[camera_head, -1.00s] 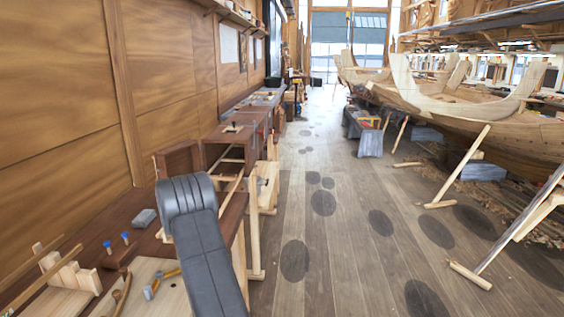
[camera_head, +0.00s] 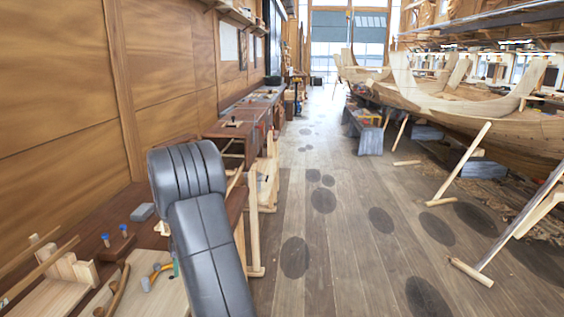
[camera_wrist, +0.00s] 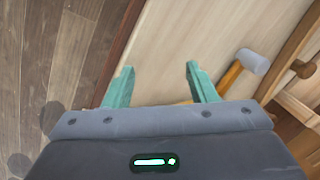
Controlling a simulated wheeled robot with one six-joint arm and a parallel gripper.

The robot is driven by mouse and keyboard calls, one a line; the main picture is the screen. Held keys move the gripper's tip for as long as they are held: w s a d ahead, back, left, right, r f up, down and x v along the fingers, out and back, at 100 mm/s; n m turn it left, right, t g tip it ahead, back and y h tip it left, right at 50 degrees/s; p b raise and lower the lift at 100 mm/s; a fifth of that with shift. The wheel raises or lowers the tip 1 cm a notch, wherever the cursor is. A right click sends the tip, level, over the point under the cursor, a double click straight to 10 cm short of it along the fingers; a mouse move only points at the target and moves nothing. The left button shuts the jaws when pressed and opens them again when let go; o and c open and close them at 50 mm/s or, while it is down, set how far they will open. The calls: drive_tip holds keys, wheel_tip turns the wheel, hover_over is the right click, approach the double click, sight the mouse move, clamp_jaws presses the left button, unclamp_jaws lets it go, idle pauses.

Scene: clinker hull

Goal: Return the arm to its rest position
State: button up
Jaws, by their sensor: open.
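My gripper (camera_wrist: 160,82) shows in the wrist view with its two green fingers spread apart and nothing between them. It is above a pale board on the workbench, close to the bench's edge. In the head view my dark padded arm covers most of the gripper; only a small green bit shows beside the arm. A mallet with a grey head (camera_wrist: 253,61) and an orange handle lies to the right of the fingers in the wrist view, partly hidden behind the right finger. It also shows in the head view (camera_head: 147,283), left of my arm.
The workbench (camera_head: 110,215) runs along the left wall. It holds a grey block (camera_head: 142,212), two blue-topped tools (camera_head: 123,229) and a wooden jig (camera_head: 62,265). The wooden hull (camera_head: 500,125), with slanted props (camera_head: 462,165), stands at right.

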drive_tip(key=s+m, duration=0.1)
drive_tip(key=s+a+m, duration=0.1)
drive_tip(key=s+m, duration=0.1)
drive_tip(key=shift+s+t+b, duration=0.15)
drive_tip(key=shift+t+b, duration=0.15)
drive_tip(key=shift+b, duration=0.1)
drive_tip(key=shift+s+a+m+t, duration=0.15)
drive_tip(key=shift+s+a+m, duration=0.45)
drive_tip(key=shift+m, duration=0.35)
drive_tip(key=shift+s+a+m+t, duration=0.15)
drive_tip(key=shift+s+a+m, duration=0.25)
drive_tip(key=shift+s+m, duration=0.45)
drive_tip(key=shift+w+d+r, duration=0.15)
drive_tip(key=shift+w+r, duration=0.05)
drive_tip(key=shift+r, duration=0.5)
drive_tip(key=shift+d, duration=0.1)
